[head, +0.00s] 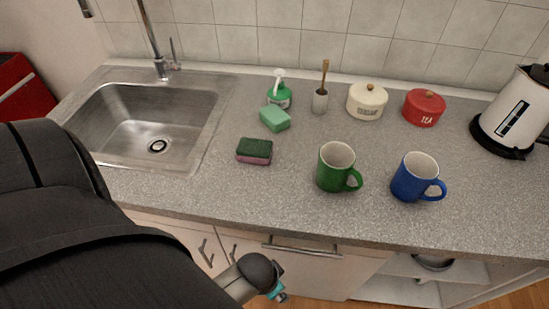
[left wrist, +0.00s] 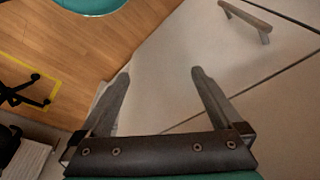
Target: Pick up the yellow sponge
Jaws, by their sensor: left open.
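No yellow sponge shows in either view. In the head view, a light green sponge (head: 275,118) lies on the counter right of the sink. A dark green sponge with a pink underside (head: 254,151) lies nearer the front edge. My left gripper (left wrist: 160,74) shows in the left wrist view, open with nothing between its fingers. It faces a pale cabinet front and the wooden floor. Its fingers are not visible in the head view. My right gripper is not in view.
The grey counter (head: 220,190) holds a green mug (head: 333,170), blue mug (head: 413,178), soap bottle (head: 279,95), brush cup (head: 320,101), cream jar (head: 367,103), red tea jar (head: 424,108) and kettle (head: 515,110). The sink (head: 150,125) is left. A cabinet handle (left wrist: 247,20) projects near my left gripper.

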